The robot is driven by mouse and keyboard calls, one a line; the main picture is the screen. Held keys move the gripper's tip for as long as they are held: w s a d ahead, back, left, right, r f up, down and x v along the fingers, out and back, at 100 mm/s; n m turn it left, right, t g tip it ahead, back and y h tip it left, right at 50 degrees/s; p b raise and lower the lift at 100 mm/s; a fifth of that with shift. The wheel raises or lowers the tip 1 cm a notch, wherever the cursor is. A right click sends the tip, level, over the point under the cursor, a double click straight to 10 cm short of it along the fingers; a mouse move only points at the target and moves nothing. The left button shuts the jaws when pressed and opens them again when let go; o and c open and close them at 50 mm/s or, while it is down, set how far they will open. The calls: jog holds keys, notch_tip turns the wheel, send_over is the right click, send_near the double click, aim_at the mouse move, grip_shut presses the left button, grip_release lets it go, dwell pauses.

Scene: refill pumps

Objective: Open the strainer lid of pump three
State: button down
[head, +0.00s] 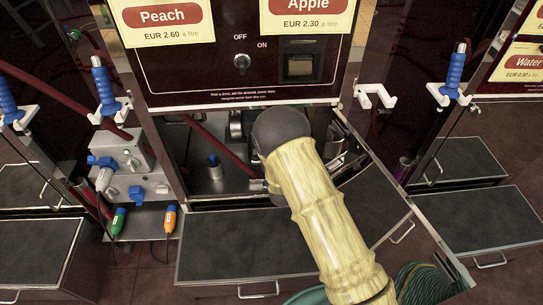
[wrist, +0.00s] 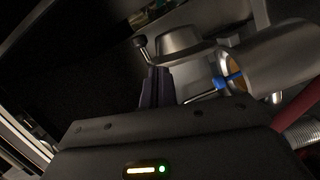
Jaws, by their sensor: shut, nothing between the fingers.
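My gripper (wrist: 156,86) shows in the wrist view, its dark fingers together and empty. In the head view it is hidden behind my arm, which reaches into the open lower bay of the middle pump (head: 222,92). Just beyond the fingers in the wrist view is a round grey metal part (wrist: 180,42), which looks like the strainer lid, with a small dark-knobbed lever (wrist: 141,44) on its left. The fingertips are close to it; I cannot tell if they touch. I cannot read a pump number.
A metal cylinder (wrist: 275,62) with a blue part lies right of the fingers. In the head view a grey box with blue connectors (head: 126,160) stands left of the bay. A white hook bracket (head: 375,95) is on the right. Dark-topped steps (head: 245,245) fill the front.

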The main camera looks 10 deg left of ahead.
jog(key=shift+d, duration=0.1)
dwell(0.5)
jog(key=s+a+r+p, duration=0.2)
jog(key=s+p, duration=0.1)
jog(key=s, duration=0.9)
jog(key=shift+s, duration=0.25)
jog(key=shift+s+d, duration=0.15)
